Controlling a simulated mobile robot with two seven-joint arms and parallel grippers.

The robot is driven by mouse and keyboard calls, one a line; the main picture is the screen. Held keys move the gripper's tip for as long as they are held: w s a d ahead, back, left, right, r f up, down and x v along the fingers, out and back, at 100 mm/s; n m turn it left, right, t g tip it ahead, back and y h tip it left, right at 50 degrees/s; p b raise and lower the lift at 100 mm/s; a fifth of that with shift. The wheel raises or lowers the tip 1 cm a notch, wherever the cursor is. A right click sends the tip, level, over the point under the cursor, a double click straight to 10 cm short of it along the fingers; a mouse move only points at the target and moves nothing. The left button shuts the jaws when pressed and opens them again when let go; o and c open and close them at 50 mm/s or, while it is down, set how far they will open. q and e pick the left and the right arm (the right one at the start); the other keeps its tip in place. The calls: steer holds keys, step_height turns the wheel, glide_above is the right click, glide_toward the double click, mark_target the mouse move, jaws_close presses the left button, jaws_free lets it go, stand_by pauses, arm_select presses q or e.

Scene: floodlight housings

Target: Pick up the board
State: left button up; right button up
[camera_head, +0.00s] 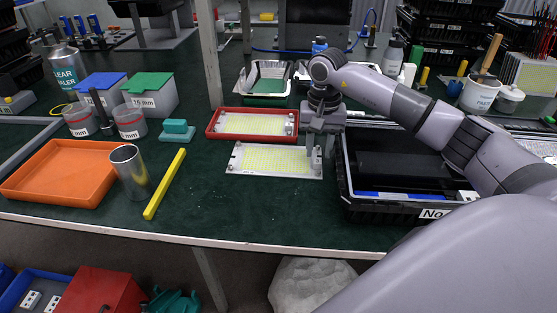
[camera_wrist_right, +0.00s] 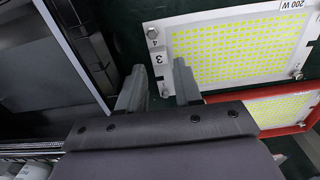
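A white board with a yellow LED grid (camera_head: 272,160) lies flat on the green table, in front of a red-rimmed tray (camera_head: 213,132) that holds a similar board (camera_head: 252,124). My right gripper (camera_head: 319,150) points down at the front board's right end. In the right wrist view, its two fingers (camera_wrist_right: 160,88) are apart, with the edge of the front board (camera_wrist_right: 235,48) showing between them near a corner screw marked 3. Nothing is clearly gripped; whether the fingers touch the board cannot be told. My left gripper is not in view.
A black crate (camera_head: 345,188) stands close to the right of the gripper. A metal tray (camera_head: 264,80) is behind. At left are an orange tray (camera_head: 62,172), a metal cylinder (camera_head: 130,170) and a yellow bar (camera_head: 164,184). The table front is clear.

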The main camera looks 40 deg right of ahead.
step_height(320, 180, down, 3)
steer(key=shift+r, duration=0.15)
jaws_close()
steer(key=shift+r, duration=0.1)
